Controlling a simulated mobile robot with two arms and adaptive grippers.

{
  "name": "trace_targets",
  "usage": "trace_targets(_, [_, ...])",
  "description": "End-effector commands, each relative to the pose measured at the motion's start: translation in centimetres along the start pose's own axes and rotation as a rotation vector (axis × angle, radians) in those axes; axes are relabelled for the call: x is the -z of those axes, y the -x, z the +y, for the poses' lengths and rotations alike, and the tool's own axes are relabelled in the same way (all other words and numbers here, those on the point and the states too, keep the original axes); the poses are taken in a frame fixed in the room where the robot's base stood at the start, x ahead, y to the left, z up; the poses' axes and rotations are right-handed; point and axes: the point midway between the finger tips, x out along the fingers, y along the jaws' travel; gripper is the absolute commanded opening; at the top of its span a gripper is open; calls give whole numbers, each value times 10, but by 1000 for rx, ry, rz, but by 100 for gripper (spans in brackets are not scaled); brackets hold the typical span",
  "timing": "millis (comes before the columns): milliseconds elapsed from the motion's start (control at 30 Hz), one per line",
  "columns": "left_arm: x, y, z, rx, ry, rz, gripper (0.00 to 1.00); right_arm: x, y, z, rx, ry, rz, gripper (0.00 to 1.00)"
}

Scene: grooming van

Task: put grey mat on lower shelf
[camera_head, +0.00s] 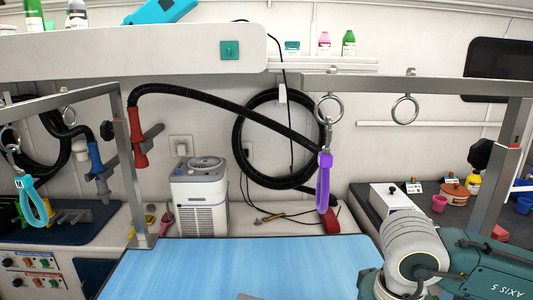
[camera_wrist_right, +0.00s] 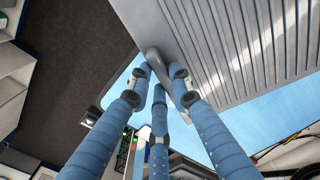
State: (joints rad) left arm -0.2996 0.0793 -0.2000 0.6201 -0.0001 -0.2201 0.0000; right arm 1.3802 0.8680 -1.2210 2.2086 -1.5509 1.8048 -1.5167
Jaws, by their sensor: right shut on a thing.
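The grey mat (camera_wrist_right: 235,40) is a ribbed flat panel filling the upper right of the right wrist view. My right gripper (camera_wrist_right: 160,75) has blue fingers closed on the mat's edge at a grey, rounded handle-like part. In the head view a small grey patch at the bottom edge may be the mat's corner; I cannot tell. My right arm (camera_head: 415,255) comes in at the lower right there, with its gripper out of frame. My left gripper is in neither view. I cannot tell which surface is the lower shelf.
A blue table top (camera_head: 250,262) lies in front, under a metal frame with hanging rings and a purple loop (camera_head: 324,180). A white machine (camera_head: 200,195) stands behind it. A dark counter (camera_head: 375,205) with pots is at right. Bottles stand on a wall shelf (camera_head: 325,64).

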Motion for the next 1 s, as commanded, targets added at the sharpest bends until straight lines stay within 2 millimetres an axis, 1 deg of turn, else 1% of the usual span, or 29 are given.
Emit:
trace_targets(33, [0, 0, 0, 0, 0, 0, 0, -2, -6, 5, -1, 68, -2, 0])
trace_targets(100, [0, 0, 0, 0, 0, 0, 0, -2, -12, 9, 0, 156, -1, 0])
trace_targets(200, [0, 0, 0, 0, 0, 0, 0, -4, -18, 13, -2, 245, -2, 0])
trace_targets(300, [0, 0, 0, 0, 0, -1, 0, -4, -20, 15, -1, 292, 0, 0])
trace_targets(1000, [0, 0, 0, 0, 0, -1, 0, -6, -22, 14, 0, 306, -5, 0])
